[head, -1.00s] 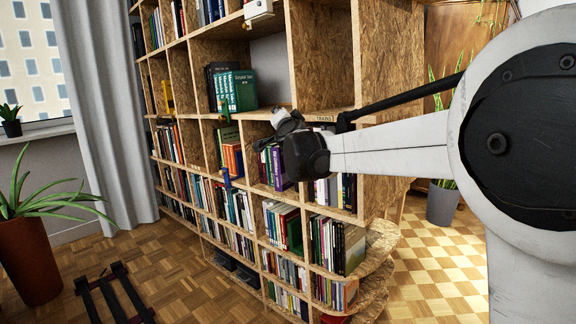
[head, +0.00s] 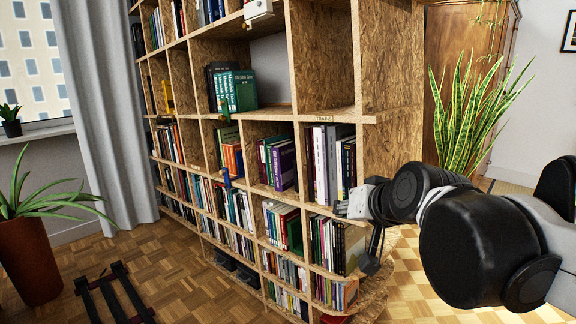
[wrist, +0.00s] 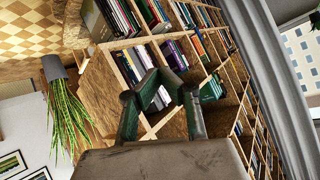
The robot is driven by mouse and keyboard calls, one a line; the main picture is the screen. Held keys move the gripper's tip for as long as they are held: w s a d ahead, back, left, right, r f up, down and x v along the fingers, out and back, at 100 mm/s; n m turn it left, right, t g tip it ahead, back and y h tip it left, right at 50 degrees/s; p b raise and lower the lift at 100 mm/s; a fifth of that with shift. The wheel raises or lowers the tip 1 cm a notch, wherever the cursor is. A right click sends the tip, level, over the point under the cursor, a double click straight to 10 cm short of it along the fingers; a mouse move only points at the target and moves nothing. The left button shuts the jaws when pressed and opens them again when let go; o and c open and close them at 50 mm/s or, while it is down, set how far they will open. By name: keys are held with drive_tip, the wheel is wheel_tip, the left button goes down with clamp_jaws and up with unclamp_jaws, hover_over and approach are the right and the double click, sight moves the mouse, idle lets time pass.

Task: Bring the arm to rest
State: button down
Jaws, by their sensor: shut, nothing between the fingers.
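My gripper (head: 342,208) is at the right end of the bookshelf (head: 390,95) in the head view, pointing left, in front of the lower right compartments. My arm reaches in from the right edge. In the wrist view my gripper (wrist: 160,84) shows at the centre with its dark green finger links bent inward, against a background of book rows. It holds nothing. The fingertips are small in the head view, and whether they touch the shelf cannot be told.
Books fill most compartments; green volumes (head: 236,91) stand on an upper shelf. A snake plant (head: 465,115) stands behind my arm at the right. A potted plant (head: 30,240) and a dark frame (head: 115,295) are on the floor at left. The parquet (head: 190,270) between is clear.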

drive_tip(key=s+d+f+g+h, duration=0.2)
drive_tip(key=s+d+f, duration=0.2)
drive_tip(key=s+f, duration=0.4)
drive_tip(key=s+d+f+g+h, duration=0.1)
drive_tip(key=s+d+f+g, duration=0.1)
drive_tip(key=s+d+f, duration=0.6)
drive_tip(key=s+a+r+p, duration=0.1)
drive_tip(key=r+p, duration=0.6)
drive_tip(key=r, duration=0.1)
drive_tip(key=a+r+p, duration=0.2)
drive_tip(key=r+p, duration=0.5)
drive_tip(key=r, duration=0.1)
drive_tip(key=shift+s+a+r, duration=0.25)
drive_tip(key=shift+s+r, duration=0.05)
drive_tip(key=shift+s, duration=0.1)
